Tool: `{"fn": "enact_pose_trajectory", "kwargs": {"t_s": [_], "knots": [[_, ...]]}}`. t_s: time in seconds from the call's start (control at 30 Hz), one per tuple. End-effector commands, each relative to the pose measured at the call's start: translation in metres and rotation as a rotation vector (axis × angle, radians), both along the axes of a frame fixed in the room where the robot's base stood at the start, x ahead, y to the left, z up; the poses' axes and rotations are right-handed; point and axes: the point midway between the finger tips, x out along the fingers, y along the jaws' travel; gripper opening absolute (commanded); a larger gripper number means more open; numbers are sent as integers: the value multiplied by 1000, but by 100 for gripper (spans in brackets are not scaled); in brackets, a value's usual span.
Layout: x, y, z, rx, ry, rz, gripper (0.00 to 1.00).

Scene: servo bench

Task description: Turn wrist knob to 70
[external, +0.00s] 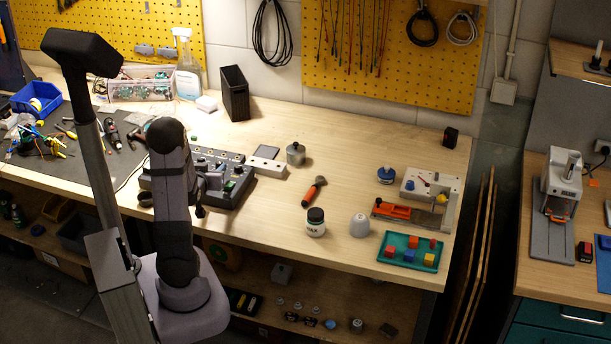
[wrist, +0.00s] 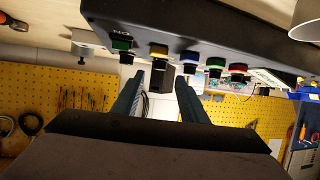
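A dark control box (external: 232,178) stands on the bench, partly hidden behind my arm in the external view. The labels are too small to read, so I cannot tell which is the wrist knob. My gripper (wrist: 159,78) is open, its fingers apart below the yellow and blue knobs, with no knob visibly held.
A black upright holder (external: 235,92) stands behind the box. A white block (external: 267,167) and a metal pot (external: 296,153) are to its right. An orange-handled tool (external: 314,192), a jar (external: 315,222) and a teal tray (external: 433,262) lie farther right. Bare bench lies between.

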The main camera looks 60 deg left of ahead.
Motion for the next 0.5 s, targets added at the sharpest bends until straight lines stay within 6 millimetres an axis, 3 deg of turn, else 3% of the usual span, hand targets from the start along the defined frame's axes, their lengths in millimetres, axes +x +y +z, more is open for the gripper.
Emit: {"fn": "enact_pose_trajectory", "kwargs": {"t_s": [0.5], "knots": [[27, 40, -20, -1, 2, 0, 39]]}}
